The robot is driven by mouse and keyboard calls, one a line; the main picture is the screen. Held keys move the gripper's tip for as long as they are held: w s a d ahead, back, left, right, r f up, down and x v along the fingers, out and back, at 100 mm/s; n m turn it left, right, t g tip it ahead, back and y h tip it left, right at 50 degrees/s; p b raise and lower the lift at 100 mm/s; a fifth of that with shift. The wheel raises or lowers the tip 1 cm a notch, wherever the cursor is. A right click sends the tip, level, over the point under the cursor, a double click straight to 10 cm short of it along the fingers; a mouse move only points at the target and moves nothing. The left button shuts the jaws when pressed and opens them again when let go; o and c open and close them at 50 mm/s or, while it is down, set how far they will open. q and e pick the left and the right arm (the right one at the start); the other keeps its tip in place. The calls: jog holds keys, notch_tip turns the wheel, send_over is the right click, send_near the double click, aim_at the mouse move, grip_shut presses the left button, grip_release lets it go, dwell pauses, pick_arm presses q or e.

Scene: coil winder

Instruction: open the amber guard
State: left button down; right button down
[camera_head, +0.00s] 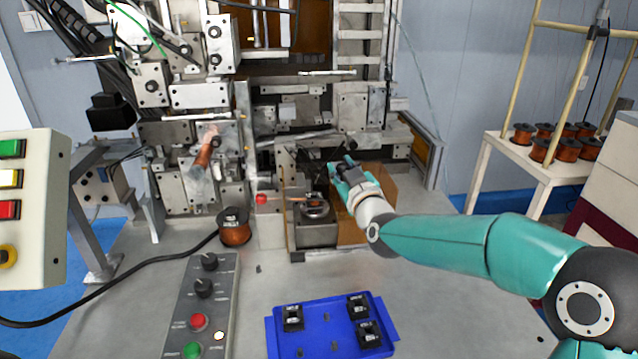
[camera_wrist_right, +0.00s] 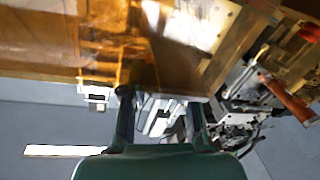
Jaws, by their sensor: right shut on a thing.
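The amber guard (camera_head: 379,187) is a see-through orange panel at the right of the small winding station (camera_head: 315,228) on the machine. The station's dark top shows uncovered to the left of the panel. My right gripper (camera_head: 343,172) is at the guard's upper left side, shut on part of it; the grip itself is hard to see. In the right wrist view the amber guard (camera_wrist_right: 100,45) fills the upper left, and the fingers of my right gripper (camera_wrist_right: 160,112) reach up to its edge. My left gripper is out of view.
A blue tray (camera_head: 274,335) with several black parts lies in front. A control box (camera_head: 212,285) and a copper spool (camera_head: 235,228) stand left of centre. A white side table (camera_head: 545,172) with several spools is at the right. The bench between tray and station is clear.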

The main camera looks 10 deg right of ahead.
jog(key=shift+d, duration=0.25)
jog(key=c, duration=0.8)
grip_release()
jog(key=shift+c, duration=0.2)
jog(key=shift+s, duration=0.1)
jog(key=s, duration=1.2)
jog(key=shift+d, duration=0.25)
jog(key=shift+f, duration=0.1)
